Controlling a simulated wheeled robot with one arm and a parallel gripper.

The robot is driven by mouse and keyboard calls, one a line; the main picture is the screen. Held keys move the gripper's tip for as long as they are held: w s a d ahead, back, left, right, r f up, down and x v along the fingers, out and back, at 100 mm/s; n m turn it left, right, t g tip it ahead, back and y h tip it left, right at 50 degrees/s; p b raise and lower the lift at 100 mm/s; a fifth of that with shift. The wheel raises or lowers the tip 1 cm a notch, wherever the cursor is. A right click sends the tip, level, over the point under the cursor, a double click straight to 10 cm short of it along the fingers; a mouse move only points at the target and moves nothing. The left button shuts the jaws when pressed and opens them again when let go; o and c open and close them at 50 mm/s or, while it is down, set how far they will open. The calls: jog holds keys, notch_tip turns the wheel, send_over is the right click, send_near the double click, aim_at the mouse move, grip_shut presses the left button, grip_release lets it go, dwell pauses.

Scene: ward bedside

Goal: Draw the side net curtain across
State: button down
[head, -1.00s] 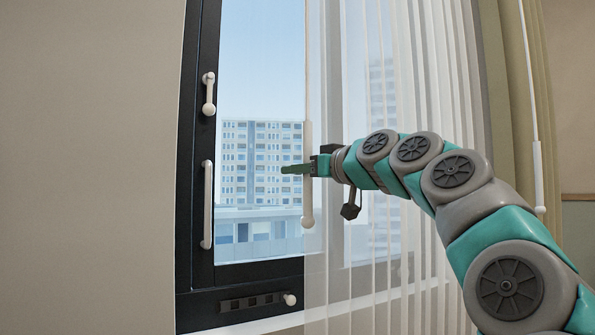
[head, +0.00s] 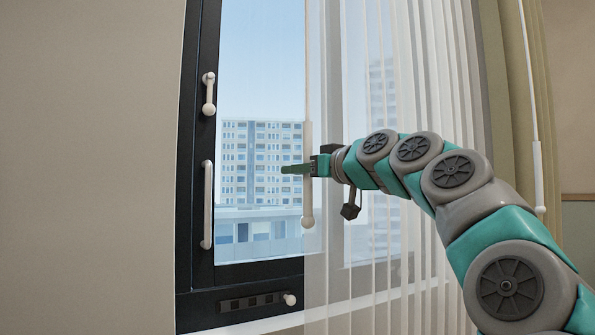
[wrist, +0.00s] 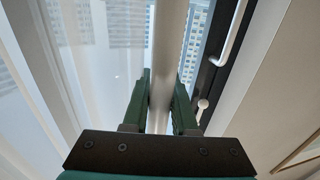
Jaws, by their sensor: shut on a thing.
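The side net curtain (head: 400,275) is sheer and white and hangs in folds over the right part of the window. Its left edge carries a pale draw wand (head: 307,205) with a rounded lower end. My gripper (head: 296,169) is at the wand, partway up it. In the wrist view the green fingers of my gripper (wrist: 160,110) are shut on the pale wand (wrist: 167,55), one on each side. The net also shows on the left of the wrist view (wrist: 100,60). My arm hides part of the net in the head view.
The dark window frame (head: 200,130) has a small white handle (head: 209,95) and a longer white handle (head: 208,205) on its left side. A white knob (head: 290,299) sits on the lower frame. A beige curtain (head: 515,110) with another wand (head: 538,175) hangs at right. The glass left of the net is uncovered.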

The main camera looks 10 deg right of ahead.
jog(key=shift+a, duration=0.1)
jog(key=s+a, duration=0.3)
jog(key=a, duration=0.6)
jog(key=s+a, duration=0.3)
jog(key=a, duration=0.7)
jog(key=s+a+b, duration=0.1)
jog(key=s+a, duration=0.2)
jog(key=a, duration=0.6)
jog(key=shift+s+a, duration=0.2)
jog(key=shift+a, duration=0.15)
jog(key=c, duration=0.7)
grip_release()
jog(key=shift+a, duration=0.15)
jog(key=shift+c, duration=0.2)
jog(key=shift+o, duration=0.2)
jog(key=b+v, duration=0.1)
jog(key=v, duration=0.7)
